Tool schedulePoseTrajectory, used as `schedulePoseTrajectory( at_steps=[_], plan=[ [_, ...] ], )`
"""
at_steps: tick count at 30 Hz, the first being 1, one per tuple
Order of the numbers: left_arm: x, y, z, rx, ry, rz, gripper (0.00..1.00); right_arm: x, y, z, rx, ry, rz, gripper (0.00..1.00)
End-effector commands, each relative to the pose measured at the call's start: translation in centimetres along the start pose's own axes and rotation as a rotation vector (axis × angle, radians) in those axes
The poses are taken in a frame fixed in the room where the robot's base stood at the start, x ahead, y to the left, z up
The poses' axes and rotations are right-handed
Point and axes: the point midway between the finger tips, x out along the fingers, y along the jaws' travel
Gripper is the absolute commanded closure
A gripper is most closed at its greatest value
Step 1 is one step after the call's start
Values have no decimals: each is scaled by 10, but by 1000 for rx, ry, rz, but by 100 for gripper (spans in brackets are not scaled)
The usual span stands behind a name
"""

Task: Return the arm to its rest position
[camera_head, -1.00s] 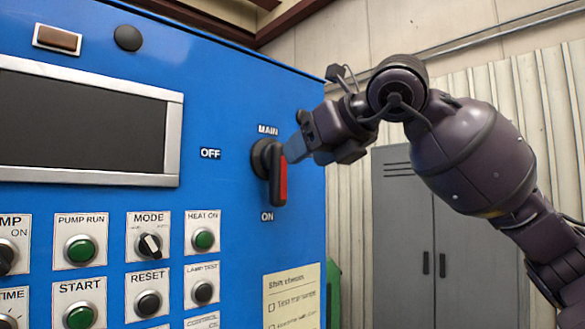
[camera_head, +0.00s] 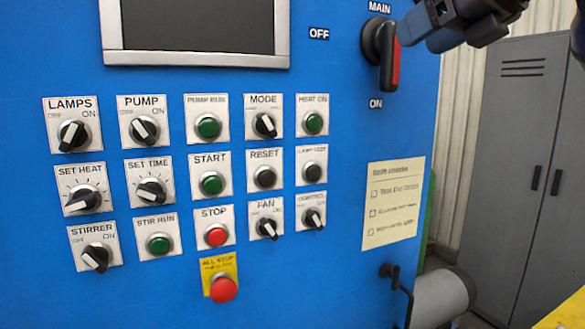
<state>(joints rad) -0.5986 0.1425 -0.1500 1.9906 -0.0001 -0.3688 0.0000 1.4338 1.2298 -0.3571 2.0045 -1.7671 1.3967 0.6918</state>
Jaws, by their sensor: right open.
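My right gripper (camera_head: 405,32) shows at the top right, just to the right of the MAIN switch. It is open, and I see nothing between its fingers; most of the arm behind it is out of the picture. The MAIN switch (camera_head: 388,60) has a black base and a red-edged handle that points down toward the ON label. I cannot tell from this view whether the fingertips touch the handle. My left gripper is not in view.
The blue control panel (camera_head: 345,150) carries rows of knobs and buttons, with a red ALL STOP button (camera_head: 223,288) at the bottom. A dark screen (camera_head: 200,25) is above. A grey locker (camera_head: 515,150) stands to the right. A hook (camera_head: 398,285) and grey cylinder (camera_head: 440,295) are lower right.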

Motion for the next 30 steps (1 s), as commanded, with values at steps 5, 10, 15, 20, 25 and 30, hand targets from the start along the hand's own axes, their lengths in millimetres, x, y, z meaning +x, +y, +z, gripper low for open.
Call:
schedulePoseTrajectory(
  at_steps=[5,10,15,20,25,30],
  plan=[
    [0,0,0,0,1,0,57,54,42,-49,55,32,330,43],
    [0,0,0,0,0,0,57,81,79,-89,204,4,652,43],
    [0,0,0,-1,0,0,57,90,100,-119,437,-73,917,43],
    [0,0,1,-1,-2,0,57,92,98,-139,723,-188,1093,43],
    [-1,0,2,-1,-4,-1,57,97,74,-163,1079,-344,1179,43],
    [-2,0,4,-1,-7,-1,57,108,33,-201,1467,-518,1143,43]
  ],
)
